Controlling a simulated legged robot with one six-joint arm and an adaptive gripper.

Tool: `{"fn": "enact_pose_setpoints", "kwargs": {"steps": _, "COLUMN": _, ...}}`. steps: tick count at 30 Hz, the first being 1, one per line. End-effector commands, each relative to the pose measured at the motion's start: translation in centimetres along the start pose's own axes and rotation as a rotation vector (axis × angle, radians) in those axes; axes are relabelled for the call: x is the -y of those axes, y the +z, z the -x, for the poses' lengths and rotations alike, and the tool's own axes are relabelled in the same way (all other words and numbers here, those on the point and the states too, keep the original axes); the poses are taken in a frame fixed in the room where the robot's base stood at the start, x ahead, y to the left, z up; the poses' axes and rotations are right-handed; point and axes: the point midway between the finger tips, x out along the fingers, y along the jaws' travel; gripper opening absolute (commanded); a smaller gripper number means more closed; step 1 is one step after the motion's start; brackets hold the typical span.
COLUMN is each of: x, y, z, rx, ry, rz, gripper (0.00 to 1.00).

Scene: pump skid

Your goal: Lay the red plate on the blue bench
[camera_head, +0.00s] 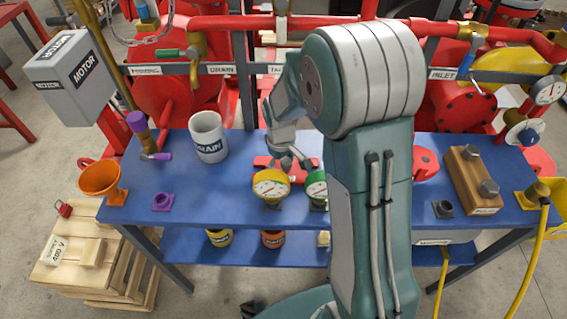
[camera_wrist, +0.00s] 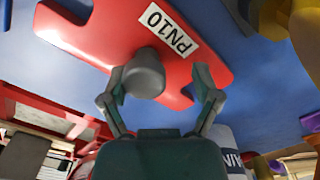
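The red plate (camera_head: 262,163) lies on the blue bench (camera_head: 236,180), behind the yellow-rimmed gauge and partly hidden by my gripper and arm. In the wrist view the plate (camera_wrist: 100,30) fills the upper middle, with a white PN10 label and a grey knob (camera_wrist: 145,74) standing on it; the blue bench (camera_wrist: 262,100) shows around it. My gripper (camera_head: 286,161) is over the plate. In the wrist view my gripper (camera_wrist: 160,88) has its fingers spread around the knob. The left finger is close to the knob; whether it touches is unclear. A gap shows at the right finger.
A white DRAIN mug (camera_head: 208,137), an orange funnel (camera_head: 101,180) and a purple ring (camera_head: 162,201) are on the left. Yellow (camera_head: 271,187) and green (camera_head: 316,187) gauges stand in front of the plate. A wooden block with bolts (camera_head: 473,180) is at right. Red pipes run behind.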

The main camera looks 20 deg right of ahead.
Motion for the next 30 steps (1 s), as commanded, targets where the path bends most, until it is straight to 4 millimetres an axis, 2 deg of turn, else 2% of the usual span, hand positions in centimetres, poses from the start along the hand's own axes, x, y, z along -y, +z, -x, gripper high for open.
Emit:
{"fn": "enact_pose_setpoints", "kwargs": {"steps": 14, "x": -0.2, "y": 0.0, "z": 0.3, "rx": -0.002, "ry": -0.001, "rz": -0.002, "gripper": 0.8}}
{"fn": "enact_pose_setpoints", "kwargs": {"steps": 17, "x": -0.2, "y": 0.0, "z": 1.5, "rx": -0.004, "ry": 0.0, "rz": -0.001, "gripper": 0.8}}
{"fn": "enact_pose_setpoints", "kwargs": {"steps": 30, "x": -0.3, "y": 0.0, "z": 10.2, "rx": -0.005, "ry": 0.0, "rz": -0.001, "gripper": 0.8}}
